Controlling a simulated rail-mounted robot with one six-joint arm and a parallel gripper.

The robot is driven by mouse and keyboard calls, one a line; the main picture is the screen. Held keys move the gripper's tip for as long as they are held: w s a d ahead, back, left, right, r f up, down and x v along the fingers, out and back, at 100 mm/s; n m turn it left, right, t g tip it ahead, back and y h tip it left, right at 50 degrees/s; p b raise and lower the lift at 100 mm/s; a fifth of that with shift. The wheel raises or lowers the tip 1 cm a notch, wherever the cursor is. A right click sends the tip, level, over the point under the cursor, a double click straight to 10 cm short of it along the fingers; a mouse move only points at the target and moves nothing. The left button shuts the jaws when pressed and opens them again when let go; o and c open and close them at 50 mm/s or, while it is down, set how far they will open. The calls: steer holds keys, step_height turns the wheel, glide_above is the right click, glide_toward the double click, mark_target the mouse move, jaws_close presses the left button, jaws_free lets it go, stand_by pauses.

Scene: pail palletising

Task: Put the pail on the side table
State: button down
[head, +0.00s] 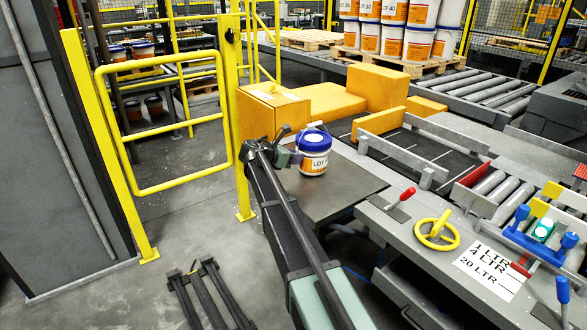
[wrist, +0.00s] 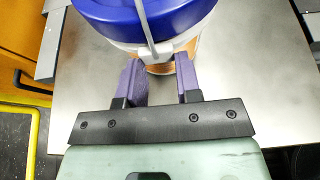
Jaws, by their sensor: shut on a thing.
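The pail (head: 314,152) is white with a blue lid, an orange band and "LOT" lettering. It is upright at the left end of the side table (head: 334,197), a bare dark-topped surface. In the wrist view the pail's blue lid (wrist: 150,18) and handle fill the top, with the tabletop (wrist: 250,85) around and below it. My gripper (wrist: 160,72) has its two purple fingers at the near side of the pail, shut on its handle bracket. In the head view my gripper (head: 290,157) reaches the pail from the left. Whether the pail's base touches the table is unclear.
A yellow gate (head: 160,120) and post stand to the left. Orange boxes (head: 330,102) sit behind the table. A conveyor with rails (head: 420,150), a yellow handwheel (head: 436,230) and levers lies to the right. Stacked pails on a pallet (head: 405,62) are at the back.

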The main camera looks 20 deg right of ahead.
steer(key=shift+f, duration=0.4)
steer(key=c, duration=1.2)
jaws_free()
steer(key=o, duration=0.4)
steer(key=p+v, duration=0.5)
steer(key=v, duration=0.7)
steer(key=s+a+f+m+g+y, duration=0.1)
steer(key=s+a+f+m+y, duration=0.2)
steer(key=s+m, duration=0.3)
steer(key=s+a+f+m+y, duration=0.3)
steer(key=s+m+y, duration=0.3)
steer(key=s, duration=1.1)
steer(key=s+a+f+m+g+y, duration=0.1)
steer(key=s+a+f+m+y, duration=0.3)
steer(key=s+m, duration=0.4)
steer(key=s+a, duration=0.1)
steer(key=s, duration=0.3)
steer(key=shift+a+g, duration=0.3)
